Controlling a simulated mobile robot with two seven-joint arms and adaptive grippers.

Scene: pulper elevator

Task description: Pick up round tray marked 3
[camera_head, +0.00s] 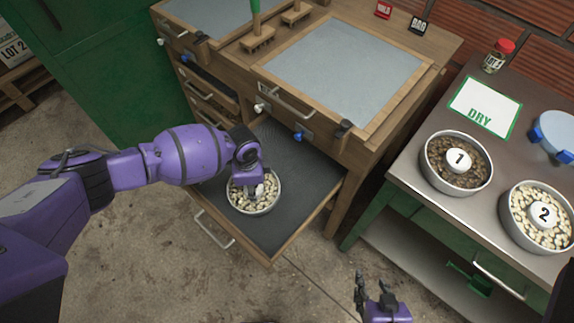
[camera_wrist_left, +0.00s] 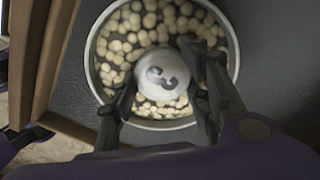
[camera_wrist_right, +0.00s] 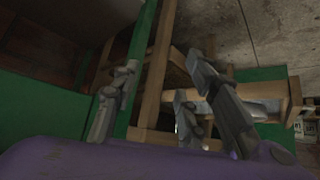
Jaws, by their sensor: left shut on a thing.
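The round tray marked 3 (camera_head: 252,205) is a metal bowl of pale beans standing on the dark pulled-out shelf. In the left wrist view, the tray (camera_wrist_left: 234,62) has a round central knob (camera_wrist_left: 160,73) with a 3 on it. My left gripper (camera_head: 257,190) reaches down into the tray from above. In the left wrist view its fingers (camera_wrist_left: 160,100) stand either side of the knob and are shut on it. The tray appears to rest on the shelf. My right gripper (camera_head: 373,290) is open and empty, low in front of the green-framed table.
The dark pulled-out shelf (camera_head: 292,165) juts from the wooden cabinet. Bowls marked 1 (camera_head: 457,162) and 2 (camera_head: 540,217) stand on the metal-topped table (camera_head: 420,180) at right, with a DRY sign (camera_head: 485,107), jar (camera_head: 498,56) and blue-handled dish (camera_head: 553,133). A green cabinet (camera_head: 95,70) stands left.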

